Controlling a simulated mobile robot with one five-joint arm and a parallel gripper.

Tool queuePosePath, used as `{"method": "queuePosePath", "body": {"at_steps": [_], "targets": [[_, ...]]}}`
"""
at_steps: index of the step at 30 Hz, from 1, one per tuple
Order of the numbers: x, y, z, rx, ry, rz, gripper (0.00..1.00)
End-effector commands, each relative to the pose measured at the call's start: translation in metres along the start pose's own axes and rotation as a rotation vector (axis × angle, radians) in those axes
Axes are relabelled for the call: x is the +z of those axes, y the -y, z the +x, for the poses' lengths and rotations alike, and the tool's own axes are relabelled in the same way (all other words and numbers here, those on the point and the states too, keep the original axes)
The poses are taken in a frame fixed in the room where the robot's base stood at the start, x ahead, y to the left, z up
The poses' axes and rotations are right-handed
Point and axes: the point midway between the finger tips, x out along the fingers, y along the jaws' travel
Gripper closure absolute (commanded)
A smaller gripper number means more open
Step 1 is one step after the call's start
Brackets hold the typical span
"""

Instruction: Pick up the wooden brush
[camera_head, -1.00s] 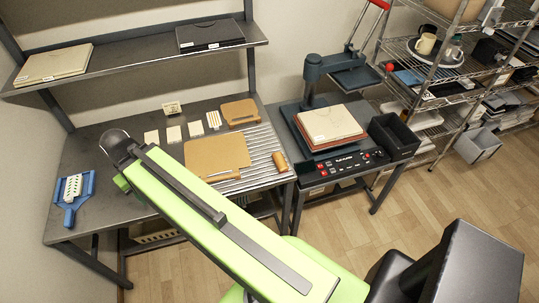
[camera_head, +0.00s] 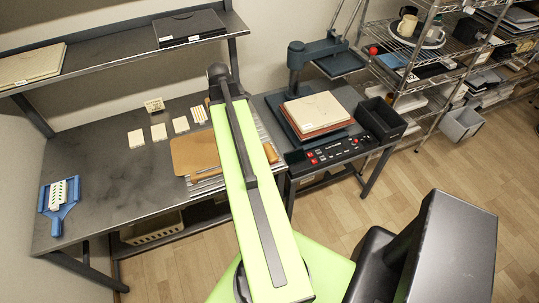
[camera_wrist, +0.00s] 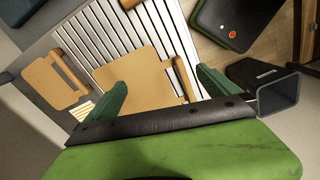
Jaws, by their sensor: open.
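Several wooden pieces could be the brush, and I cannot tell surely which one is. A wooden bar (camera_wrist: 182,78) lies along the edge of a large tan board (camera_wrist: 133,75) on a slatted metal rack. This bar also shows in the head view (camera_head: 206,175), left of my arm. A short wooden cylinder (camera_head: 270,153) shows right of my arm. My gripper (camera_wrist: 160,90) is open and empty, with green fingers. In the wrist view the bar lies between the fingers, closer to the right one. Height above it is unclear. In the head view my arm hides the gripper.
A smaller tan board (camera_wrist: 53,84) lies nearby. Small pale cards (camera_head: 158,132) lie at the back. A press (camera_head: 297,75) and black bin (camera_head: 381,119) stand right.

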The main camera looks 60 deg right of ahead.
Motion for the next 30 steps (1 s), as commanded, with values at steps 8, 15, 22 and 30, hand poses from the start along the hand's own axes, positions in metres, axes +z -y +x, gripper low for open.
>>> {"method": "queuePosePath", "body": {"at_steps": [8, 15, 22, 30], "targets": [[0.148, -0.015, 0.003, 0.0, -0.001, -0.234, 0.0], [0.157, -0.014, 0.008, 0.0, 0.0, -0.258, 0.0], [0.157, -0.014, 0.048, 0.0, 0.0, -0.257, 0.0], [0.157, -0.014, 0.105, 0.0, 0.0, -0.256, 0.0]]}}
